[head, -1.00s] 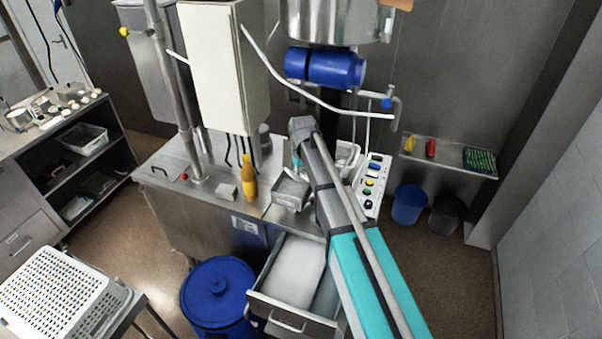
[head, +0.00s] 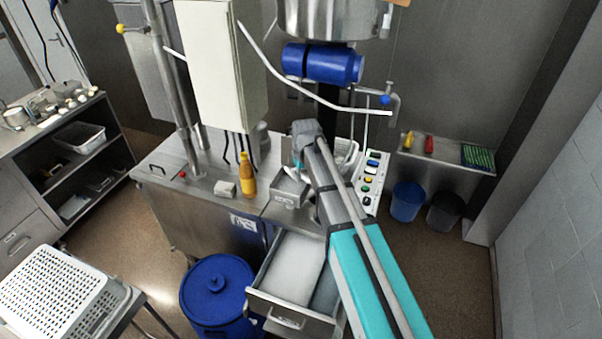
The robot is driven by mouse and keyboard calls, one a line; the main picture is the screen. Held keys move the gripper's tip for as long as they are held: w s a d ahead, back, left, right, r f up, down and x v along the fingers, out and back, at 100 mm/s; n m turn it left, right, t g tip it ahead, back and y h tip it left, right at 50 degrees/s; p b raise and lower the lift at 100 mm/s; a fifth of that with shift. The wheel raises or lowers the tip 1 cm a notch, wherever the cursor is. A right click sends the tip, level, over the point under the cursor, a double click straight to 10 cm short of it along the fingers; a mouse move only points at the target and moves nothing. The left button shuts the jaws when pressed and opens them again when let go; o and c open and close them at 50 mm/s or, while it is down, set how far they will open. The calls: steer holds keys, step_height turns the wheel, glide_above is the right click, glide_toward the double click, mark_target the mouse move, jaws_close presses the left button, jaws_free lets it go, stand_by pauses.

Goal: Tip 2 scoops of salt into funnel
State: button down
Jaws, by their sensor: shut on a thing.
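My arm reaches over the steel bench, and my gripper (head: 299,160) is small and mostly hidden by its own wrist. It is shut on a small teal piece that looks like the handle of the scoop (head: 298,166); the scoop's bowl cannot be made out. Just below it on the bench stands a small open metal bin (head: 287,197); its contents are unclear. A pale curved vessel (head: 349,152) behind the arm may be the funnel, but it is partly hidden. The salt cannot be identified for sure; an open drawer (head: 290,308) below holds a pale, flat surface.
An orange bottle (head: 248,180) and a small pale block (head: 224,188) stand left on the bench. A button panel (head: 370,178) is to the right. A blue motor (head: 325,65) and a bent pipe (head: 310,95) hang above. A blue lidded barrel (head: 216,290) stands beside the drawer.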

steer(key=s+d+r+p, duration=0.2)
steer(key=s+d, duration=0.1)
steer(key=s, duration=0.4)
steer(key=shift+s+d+r, duration=0.15)
steer(key=shift+d+r, duration=0.1)
steer(key=shift+r, duration=0.05)
stand_by(0.7)
steer(key=shift+f, duration=0.1)
stand_by(0.4)
